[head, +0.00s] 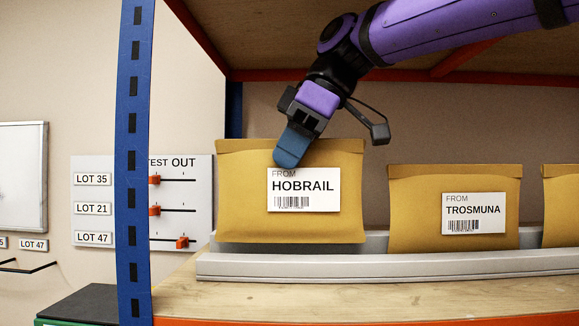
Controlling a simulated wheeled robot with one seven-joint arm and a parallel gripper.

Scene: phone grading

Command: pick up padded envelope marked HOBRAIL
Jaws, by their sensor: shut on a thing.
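The padded envelope marked HOBRAIL (240,215) is yellow-brown with a white label. My gripper (292,150) comes down from the upper right and is shut on the envelope's top edge. One blue fingertip lies over the front just above the label; the other finger is hidden behind the envelope.
A padded envelope marked TROSMUNA (410,215) stands in the grey rack (380,265) to the right, with another partly seen envelope (562,205) beyond. A blue shelf post (134,170) stands to the left. The upper shelf board (270,40) is close above my arm.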

